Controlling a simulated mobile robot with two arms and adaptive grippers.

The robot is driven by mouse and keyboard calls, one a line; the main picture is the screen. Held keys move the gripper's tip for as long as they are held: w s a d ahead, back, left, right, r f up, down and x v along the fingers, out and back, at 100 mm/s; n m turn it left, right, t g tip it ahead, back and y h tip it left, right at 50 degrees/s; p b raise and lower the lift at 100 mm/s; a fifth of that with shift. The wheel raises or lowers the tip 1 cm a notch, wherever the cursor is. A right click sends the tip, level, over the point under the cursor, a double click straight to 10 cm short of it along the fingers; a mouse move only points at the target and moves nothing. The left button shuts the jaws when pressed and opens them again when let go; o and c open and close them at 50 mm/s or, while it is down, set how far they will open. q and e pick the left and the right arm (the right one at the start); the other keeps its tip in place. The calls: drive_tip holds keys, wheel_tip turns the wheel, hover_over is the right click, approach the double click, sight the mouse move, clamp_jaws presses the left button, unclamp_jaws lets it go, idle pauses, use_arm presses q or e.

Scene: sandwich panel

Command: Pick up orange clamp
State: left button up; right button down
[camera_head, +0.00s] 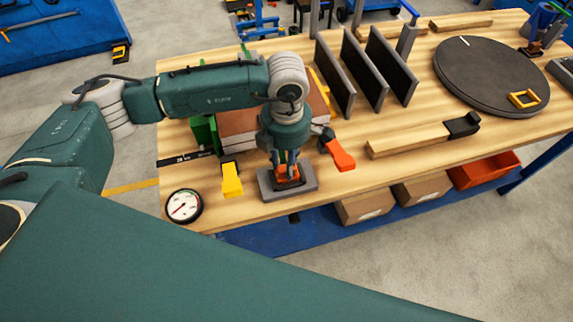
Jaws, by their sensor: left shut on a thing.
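My left gripper (287,168) points straight down at the front middle of the workbench. It is shut on an orange and dark piece, which I take to be the orange clamp (289,181), right over a grey rectangular plate (307,184). The fingers hide much of the piece, and I cannot tell whether it touches the plate. A red-orange handled clamp (341,157) with a dark head lies just right of the gripper. A yellow clamp (232,182) with a dark end lies to the left. My right gripper is not in view.
A round gauge (184,206) sits at the bench's front left corner. Stacked brown panels (237,123) stand behind my gripper. Upright dark panels (362,72), a wooden bar (405,140) and a dark round disc (485,75) are to the right. Boxes (364,206) sit below the front edge.

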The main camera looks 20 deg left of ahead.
use_arm(q)
wheel_tip(320, 180, up, 24)
drive_tip(key=shift+r+b, duration=0.25)
drive_tip(key=shift+b, duration=0.1)
idle(0.4)
